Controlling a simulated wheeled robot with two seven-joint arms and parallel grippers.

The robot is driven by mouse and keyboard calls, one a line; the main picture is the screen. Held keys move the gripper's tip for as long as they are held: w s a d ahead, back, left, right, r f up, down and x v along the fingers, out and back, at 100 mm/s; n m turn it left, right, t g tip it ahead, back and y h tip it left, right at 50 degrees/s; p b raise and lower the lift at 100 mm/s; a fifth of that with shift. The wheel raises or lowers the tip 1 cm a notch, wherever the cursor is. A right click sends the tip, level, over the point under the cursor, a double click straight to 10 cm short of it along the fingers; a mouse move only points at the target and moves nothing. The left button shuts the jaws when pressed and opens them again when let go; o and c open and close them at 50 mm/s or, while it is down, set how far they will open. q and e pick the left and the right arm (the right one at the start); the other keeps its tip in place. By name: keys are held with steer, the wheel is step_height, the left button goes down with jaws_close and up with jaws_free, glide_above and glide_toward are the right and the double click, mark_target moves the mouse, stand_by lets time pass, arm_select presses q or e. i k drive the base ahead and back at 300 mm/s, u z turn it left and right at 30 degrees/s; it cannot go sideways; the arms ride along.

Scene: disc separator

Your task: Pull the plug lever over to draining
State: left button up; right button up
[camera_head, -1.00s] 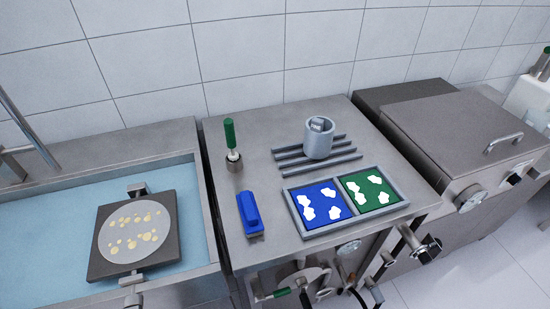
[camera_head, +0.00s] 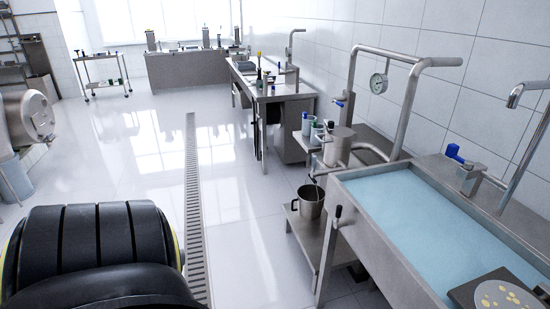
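A steel sink basin (camera_head: 352,196) full of pale blue water stands at the right. A short upright lever with a dark knob (camera_head: 338,212) is at its near left front edge; I cannot tell for sure whether it is the plug lever. A blue-handled valve (camera_head: 454,151) sits at the basin's back rim. A dark square plate (camera_head: 462,294) with a pale, yellow-spotted disc (camera_head: 505,298) is at the lower right, cut off by the frame. Neither gripper is in view.
A pipe frame with a gauge (camera_head: 379,83) rises behind. A steel bench (camera_head: 285,94) is farther back. The white floor left of the basin is open, with a long drain grate (camera_head: 194,200).

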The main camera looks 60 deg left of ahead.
mark_target(336, 225)
steer(key=u, duration=1.1)
steer(key=i, duration=0.6)
steer(key=u, duration=0.35)
steer(key=k, duration=1.25)
steer(key=u, duration=0.65)
steer(key=i, duration=1.65)
steer(key=z, duration=0.7)
